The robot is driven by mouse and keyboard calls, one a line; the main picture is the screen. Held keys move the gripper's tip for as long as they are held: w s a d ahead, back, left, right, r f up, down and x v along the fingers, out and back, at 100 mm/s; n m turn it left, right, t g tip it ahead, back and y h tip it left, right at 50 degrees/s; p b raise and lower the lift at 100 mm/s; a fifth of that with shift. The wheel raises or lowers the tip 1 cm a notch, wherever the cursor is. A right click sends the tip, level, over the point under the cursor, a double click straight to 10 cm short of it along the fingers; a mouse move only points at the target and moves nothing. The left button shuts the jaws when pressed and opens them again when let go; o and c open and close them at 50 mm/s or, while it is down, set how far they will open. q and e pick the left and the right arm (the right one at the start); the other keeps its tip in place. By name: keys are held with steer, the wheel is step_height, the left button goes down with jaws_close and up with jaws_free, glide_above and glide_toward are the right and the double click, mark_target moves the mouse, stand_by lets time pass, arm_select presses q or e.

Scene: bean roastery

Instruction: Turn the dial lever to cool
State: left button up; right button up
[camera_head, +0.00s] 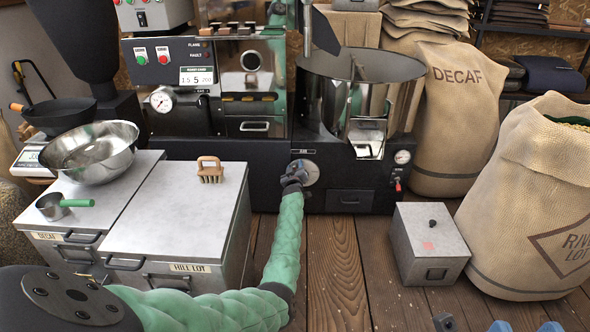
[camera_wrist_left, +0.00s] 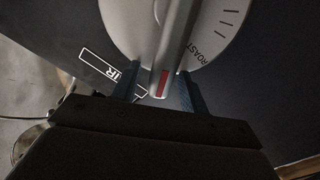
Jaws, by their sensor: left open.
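The dial is a pale round plate on the roaster's black front, with a label partly reading "AIR" beside it. In the head view the dial (camera_head: 312,172) shows just right of my left gripper (camera_head: 293,178), which covers part of it. In the left wrist view the dial (camera_wrist_left: 125,25) carries the word "ROAST" and tick marks. The grey lever (camera_wrist_left: 178,35), with a red mark near its end, lies between the two open fingers of my left gripper (camera_wrist_left: 155,88). No "cool" mark is visible. What seem to be my right gripper's tips (camera_head: 525,327) barely show at the bottom edge.
A grey lidded box (camera_head: 428,222) stands on the plank floor right of the roaster. Burlap sacks (camera_head: 455,125) stand behind it. Two metal bins, one labelled "HILL LOT" (camera_head: 190,268), stand at left with a brush (camera_head: 210,172) on top. Bare floor lies between.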

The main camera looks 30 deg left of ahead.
arm_select(q)
jaws_close()
